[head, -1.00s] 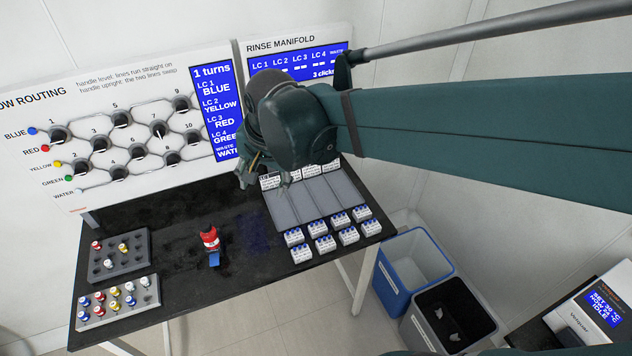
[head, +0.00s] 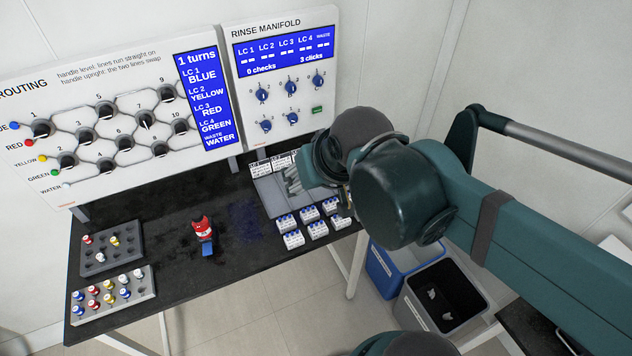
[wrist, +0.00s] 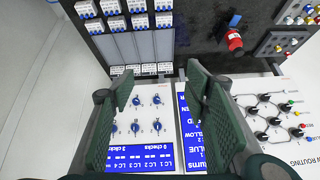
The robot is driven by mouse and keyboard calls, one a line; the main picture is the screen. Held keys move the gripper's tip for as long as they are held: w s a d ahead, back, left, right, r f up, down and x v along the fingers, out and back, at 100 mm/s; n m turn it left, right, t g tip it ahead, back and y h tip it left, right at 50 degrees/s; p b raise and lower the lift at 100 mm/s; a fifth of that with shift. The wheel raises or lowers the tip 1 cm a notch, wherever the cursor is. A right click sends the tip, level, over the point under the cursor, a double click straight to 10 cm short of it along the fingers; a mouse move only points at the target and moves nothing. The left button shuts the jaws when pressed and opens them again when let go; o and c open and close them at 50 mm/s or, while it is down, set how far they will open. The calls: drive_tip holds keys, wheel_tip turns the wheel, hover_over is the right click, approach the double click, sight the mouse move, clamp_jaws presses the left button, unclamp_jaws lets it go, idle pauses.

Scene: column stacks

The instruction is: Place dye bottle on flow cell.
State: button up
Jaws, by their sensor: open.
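My gripper (wrist: 160,82) is open, with nothing between its fingers in the wrist view. In the head view it hangs above the grey laned tray (head: 268,200), partly hidden by my arm. Small bottles with coloured caps stand in a light rack (head: 112,305) and a dark rack (head: 125,247) at the table's left. A red bottle-like item (head: 202,226) with a blue part stands alone mid-table; it also shows in the wrist view (wrist: 234,41). I cannot tell whether the blue part is separate. Which item is the flow cell is unclear. White blocks with blue tops (head: 292,239) sit along the tray's front.
The routing panel (head: 100,60) and rinse manifold panel (head: 285,75) stand behind the black table (head: 170,265). A blue-sided bin (head: 385,275) and a dark bin (head: 445,290) stand at the table's right.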

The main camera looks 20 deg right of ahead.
drive_tip(key=shift+s+d+f+n, duration=0.1)
drive_tip(key=shift+s+d+n, duration=0.4)
drive_tip(key=shift+s, duration=0.15)
wheel_tip(320, 180, down, 13)
drive_tip(key=b, duration=1.2)
drive_tip(key=shift+r+b, duration=0.2)
drive_tip(key=shift+b, duration=0.15)
idle(0.4)
